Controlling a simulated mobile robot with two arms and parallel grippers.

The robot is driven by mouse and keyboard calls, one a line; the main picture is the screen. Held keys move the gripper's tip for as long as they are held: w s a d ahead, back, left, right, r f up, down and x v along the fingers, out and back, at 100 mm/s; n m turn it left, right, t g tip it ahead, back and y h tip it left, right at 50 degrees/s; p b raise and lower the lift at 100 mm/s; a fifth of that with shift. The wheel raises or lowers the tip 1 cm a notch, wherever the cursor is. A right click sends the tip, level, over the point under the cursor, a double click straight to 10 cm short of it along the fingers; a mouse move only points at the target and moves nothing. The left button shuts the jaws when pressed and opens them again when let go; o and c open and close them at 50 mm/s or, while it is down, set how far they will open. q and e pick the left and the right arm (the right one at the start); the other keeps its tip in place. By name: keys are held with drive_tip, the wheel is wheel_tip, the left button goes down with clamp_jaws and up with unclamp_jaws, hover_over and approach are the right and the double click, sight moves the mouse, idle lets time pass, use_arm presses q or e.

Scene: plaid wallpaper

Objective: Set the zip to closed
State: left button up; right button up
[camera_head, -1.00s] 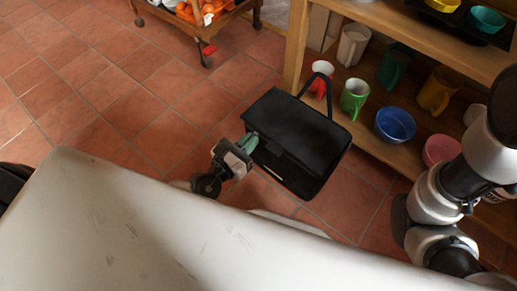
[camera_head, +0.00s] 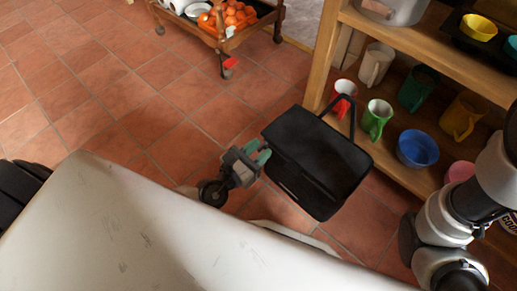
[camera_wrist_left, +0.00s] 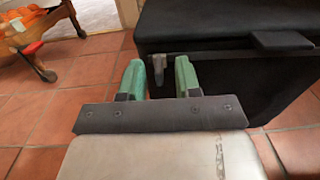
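A black box-shaped bag (camera_head: 320,160) with an upright loop handle (camera_head: 350,105) is in front of the shelf in the head view. Its dark side and top edge fill the right of the left wrist view (camera_wrist_left: 225,85). A small grey zip pull (camera_wrist_left: 160,62) shows at the bag's near corner, just below the top edge. My left gripper (camera_head: 259,153) is at the bag's left side. Its green fingers (camera_wrist_left: 160,76) are apart, with the pull just beyond the gap; I cannot tell whether they touch it. My right arm shows at the right, but its gripper is out of view.
A wooden shelf (camera_head: 400,35) with mugs and bowls, including a blue bowl (camera_head: 417,149), stands close behind the bag. A wooden trolley (camera_head: 222,40) holding orange items is at the top. The tiled floor (camera_head: 140,90) on the left is clear.

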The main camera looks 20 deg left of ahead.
use_arm(q)
drive_tip(key=p+v, duration=0.3)
drive_tip(key=v, duration=0.8)
drive_tip(key=shift+d, duration=0.1)
